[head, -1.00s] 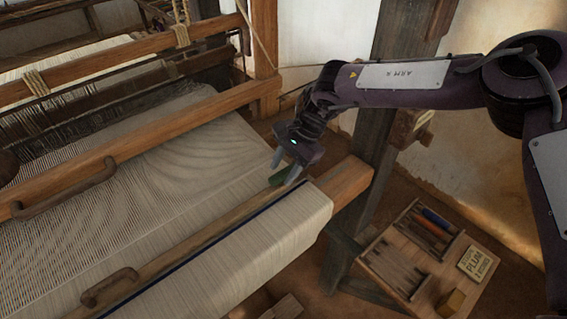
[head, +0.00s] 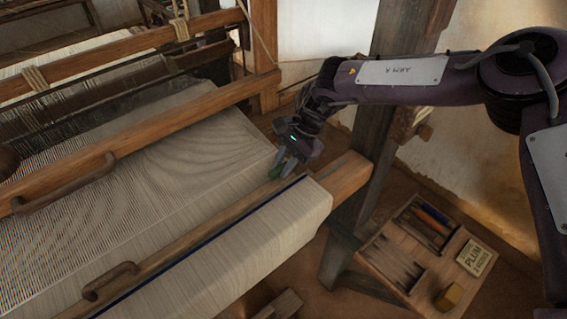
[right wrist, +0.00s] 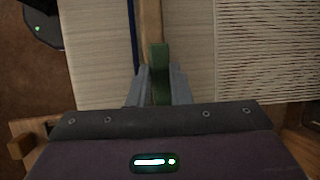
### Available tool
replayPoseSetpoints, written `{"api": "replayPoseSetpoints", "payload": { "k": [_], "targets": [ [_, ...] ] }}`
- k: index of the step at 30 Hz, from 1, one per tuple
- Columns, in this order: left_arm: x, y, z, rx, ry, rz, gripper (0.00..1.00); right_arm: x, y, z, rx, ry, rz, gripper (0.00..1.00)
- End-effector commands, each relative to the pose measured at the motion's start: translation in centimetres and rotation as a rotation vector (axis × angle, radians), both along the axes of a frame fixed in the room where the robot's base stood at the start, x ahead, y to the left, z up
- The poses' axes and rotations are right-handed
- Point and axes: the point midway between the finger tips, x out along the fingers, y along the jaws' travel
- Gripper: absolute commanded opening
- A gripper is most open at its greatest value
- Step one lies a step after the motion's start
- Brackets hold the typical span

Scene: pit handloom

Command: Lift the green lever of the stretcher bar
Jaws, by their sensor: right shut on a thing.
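The green lever (right wrist: 160,57) stands between the two fingers of my right gripper in the right wrist view, at the end of the wooden stretcher bar (right wrist: 150,20). In the head view my right gripper (head: 279,167) is at the right end of the bar (head: 215,215), shut on the lever (head: 275,171), which is mostly hidden by the fingers. The bar lies across the pale cloth (head: 190,165), beside a dark blue stripe. My left gripper is not in view.
A wooden beam with a curved handle (head: 70,188) crosses the loom at left. A second handle (head: 108,282) is on the near bar. A wooden tray (head: 393,262) with tools and a card reading PLUM (head: 475,258) stands at lower right, beside a dark post.

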Motion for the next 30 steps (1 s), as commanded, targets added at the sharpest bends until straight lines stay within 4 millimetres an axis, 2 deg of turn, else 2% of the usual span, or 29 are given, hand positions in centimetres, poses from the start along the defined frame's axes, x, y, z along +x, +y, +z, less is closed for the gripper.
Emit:
{"api": "replayPoseSetpoints", "payload": {
  "k": [8,24,30],
  "targets": [
    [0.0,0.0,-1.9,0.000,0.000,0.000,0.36,0.3,-0.4,0.1,0.092,0.066,-0.004,0.00],
    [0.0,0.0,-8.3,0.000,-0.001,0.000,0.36,1.2,-1.5,1.6,0.400,0.286,-0.002,0.00],
    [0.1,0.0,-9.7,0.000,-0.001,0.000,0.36,1.3,-1.8,2.1,0.465,0.335,-0.001,0.00]
  ]
}}
